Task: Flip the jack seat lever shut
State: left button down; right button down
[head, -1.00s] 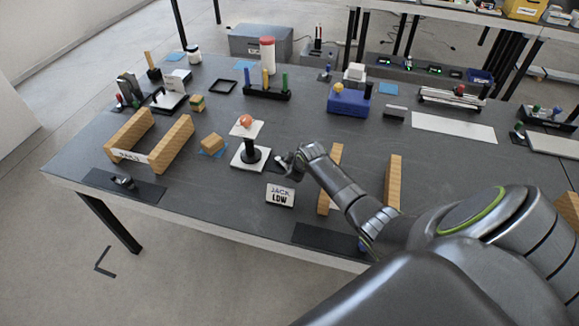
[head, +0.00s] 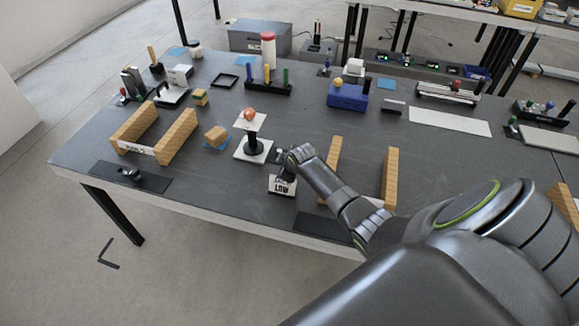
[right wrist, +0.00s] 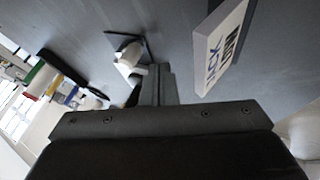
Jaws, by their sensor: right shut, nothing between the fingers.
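The jack is a black column on a white base (head: 254,151). Its white top plate (head: 250,122) bears an orange ball (head: 249,114). I cannot make out a separate lever in the head view; the gripper may hide it. My right gripper (head: 284,167) is low over the table, right of the base and just behind the JACK LOW sign (head: 282,187), hiding the sign's top. In the right wrist view the closed fingers (right wrist: 160,85) hold nothing, and a white part with a dark rod (right wrist: 128,52) is just beyond them. My left gripper is out of view.
Wooden blocks (head: 334,168) stand right of the sign, near my forearm. The sign (right wrist: 222,45) is close beside the fingers in the right wrist view. The table between the jack and the peg rack (head: 268,88) is mostly clear.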

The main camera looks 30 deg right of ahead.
jog(key=shift+s+r, duration=0.45)
jog(key=shift+s, duration=0.05)
jog(key=shift+s+d+r, duration=0.25)
jog(key=shift+a+v, duration=0.2)
jog(key=shift+v, duration=1.45)
jog(key=shift+a+v, duration=0.2)
jog(key=shift+v, duration=1.4)
